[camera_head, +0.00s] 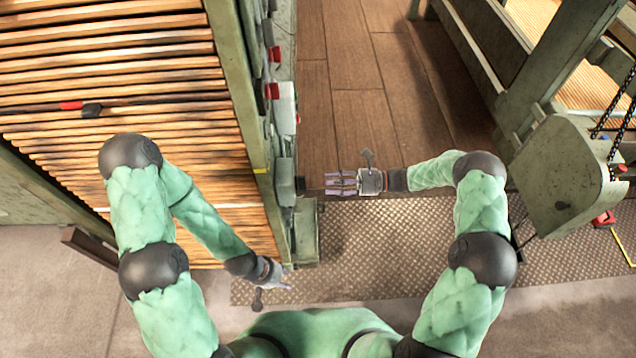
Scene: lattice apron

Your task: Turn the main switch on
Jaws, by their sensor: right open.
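Several control boxes with red parts line the side of the slatted machine at the middle of the head view. One pale box (287,108) has a red part (271,91) beside it, and a plain grey box (285,181) sits nearer to me. I cannot tell which of these is the main switch. My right gripper (330,183) is open and empty, its fingers pointing left toward the grey box, with a gap between. My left gripper (285,283) is low by the machine's near corner; its fingers are too small to read.
The slatted wooden bed (190,130) fills the left, with a red-and-black tool (75,106) on it. A green machine housing (565,175) with chains stands at the right. Wooden floor (350,90) and a metal tread plate (400,240) lie between the machines.

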